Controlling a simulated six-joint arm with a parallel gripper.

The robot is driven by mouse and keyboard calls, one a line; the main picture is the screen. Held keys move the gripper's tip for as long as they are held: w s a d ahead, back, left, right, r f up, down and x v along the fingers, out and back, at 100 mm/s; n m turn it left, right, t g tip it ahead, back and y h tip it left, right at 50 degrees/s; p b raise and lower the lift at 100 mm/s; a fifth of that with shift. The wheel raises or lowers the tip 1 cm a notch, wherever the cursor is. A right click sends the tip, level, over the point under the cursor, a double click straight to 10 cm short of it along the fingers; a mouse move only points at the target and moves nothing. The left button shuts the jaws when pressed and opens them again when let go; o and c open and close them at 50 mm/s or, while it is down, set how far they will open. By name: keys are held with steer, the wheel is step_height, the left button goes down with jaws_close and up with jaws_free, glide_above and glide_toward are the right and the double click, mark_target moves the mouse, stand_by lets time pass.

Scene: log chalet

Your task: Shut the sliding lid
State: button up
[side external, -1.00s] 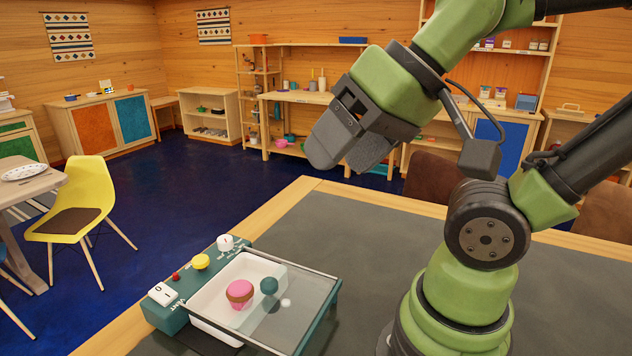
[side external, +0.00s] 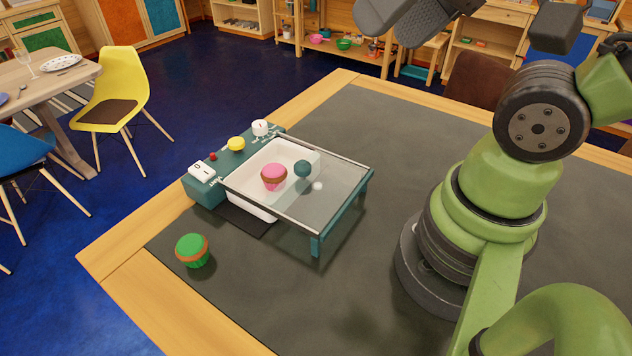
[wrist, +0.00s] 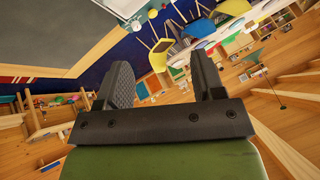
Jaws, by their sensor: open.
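The sliding lid (side external: 334,195) is a clear glass pane with a dark teal knob (side external: 302,168) near its left end. It lies to the right on a teal-legged frame, so the left part of the white tray (side external: 250,199) is uncovered. A pink cupcake (side external: 273,177) sits in the tray. A small white ball shows by the knob; I cannot tell whether it is under the glass. My gripper (side external: 408,27) is open and empty, high above and behind the box, partly cut off by the top edge. Its two fingers stand apart in the wrist view (wrist: 163,78).
A teal panel (side external: 205,186) with a white switch, red and yellow buttons and a white dial borders the tray's left side. A green cupcake (side external: 193,250) stands on the grey table top (side external: 300,300) in front. A yellow chair (side external: 112,92) is off the table.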

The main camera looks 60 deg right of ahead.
mark_target(310, 184)
steer(key=c, duration=0.3)
steer(key=shift+w+f+m+g, duration=0.25)
steer(key=shift+f+m+g, duration=0.1)
steer(key=shift+m, duration=0.55)
steer(key=c, duration=0.4)
steer(key=f+m, duration=0.1)
steer(key=m, duration=0.3)
steer(key=w+f+m+g+y, duration=0.1)
steer(key=f+m, duration=0.1)
steer(key=m, duration=0.2)
steer(key=w+d+f+m+g, duration=0.1)
steer(key=m, duration=0.3)
steer(key=shift+w+f+m, duration=0.25)
steer(key=shift+m, duration=0.15)
jaws_close()
steer(key=w+d+f+m+y, duration=0.15)
steer(key=f+m, duration=0.25)
steer(key=m, duration=0.8)
steer(key=d+f+m+y, duration=0.1)
steer(key=d+f+m, duration=0.25)
steer(key=m, duration=0.75)
steer(key=w+d+f+m+y, duration=0.15)
steer(key=f+m, duration=0.25)
steer(key=m, duration=0.8)
steer(key=shift+n+t+h, duration=0.25)
steer(key=shift+n+h, duration=0.05)
steer(key=shift+h, duration=0.1)
steer(key=x, duration=0.9)
steer(key=shift+s+f, duration=0.25)
steer(key=shift+f, duration=0.15)
